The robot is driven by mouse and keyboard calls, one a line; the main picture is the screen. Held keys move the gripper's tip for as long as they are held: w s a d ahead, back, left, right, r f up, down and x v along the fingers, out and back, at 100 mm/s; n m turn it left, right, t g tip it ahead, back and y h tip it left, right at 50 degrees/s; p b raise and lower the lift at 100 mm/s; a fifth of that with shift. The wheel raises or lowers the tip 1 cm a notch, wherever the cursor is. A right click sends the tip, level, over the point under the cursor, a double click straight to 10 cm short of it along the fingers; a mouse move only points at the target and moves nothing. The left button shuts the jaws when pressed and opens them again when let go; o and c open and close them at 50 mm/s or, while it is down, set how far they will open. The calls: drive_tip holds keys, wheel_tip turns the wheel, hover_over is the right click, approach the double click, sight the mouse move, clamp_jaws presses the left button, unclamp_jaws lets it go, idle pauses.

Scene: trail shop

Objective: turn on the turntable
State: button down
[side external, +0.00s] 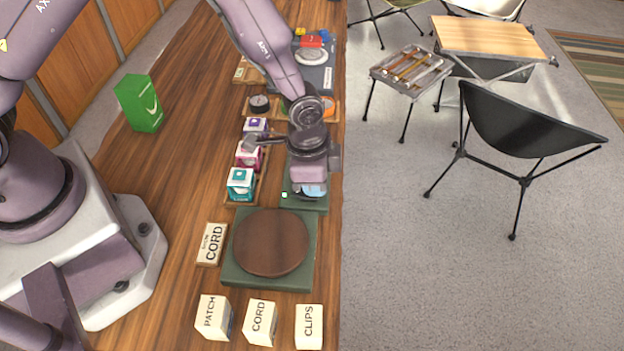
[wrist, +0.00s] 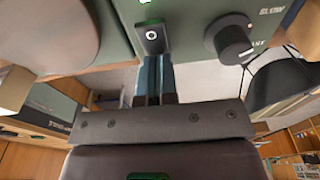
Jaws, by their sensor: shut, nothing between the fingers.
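The turntable has a round brown wooden platter (side external: 271,242) on a square green base (side external: 229,270). The platter also shows at the left of the wrist view (wrist: 50,35). A green control panel (side external: 312,207) adjoins the base, with a small glowing green light (side external: 285,194). In the wrist view, the panel has a dark switch (wrist: 152,38) with a white ring mark and a black speed knob (wrist: 230,40). My gripper (side external: 313,192) is over the panel. Its shut, empty fingers (wrist: 154,62) are at the switch's near edge; I cannot tell whether they touch it.
Patch (side external: 212,317), cord (side external: 259,322) and clips (side external: 309,326) boxes line the near side. A teal box (side external: 240,184) and others sit beside the panel. A green box (side external: 139,103) stands farther left. The wooden counter's right edge is close.

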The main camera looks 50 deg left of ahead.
drive_tip(key=shift+s+a+f, duration=0.2)
drive_tip(key=shift+f, duration=0.05)
drive_tip(key=shift+s+a+r, duration=0.1)
drive_tip(key=shift+s+a, duration=0.15)
drive_tip(key=shift+s, duration=0.05)
drive_tip(key=shift+s+a+r, duration=0.2)
drive_tip(key=shift+r, duration=0.1)
wheel_tip(320, 180, up, 14)
drive_tip(key=s+a, duration=0.1)
drive_tip(key=shift+s+a, duration=0.25)
drive_tip(key=shift+a, duration=0.05)
idle(0.4)
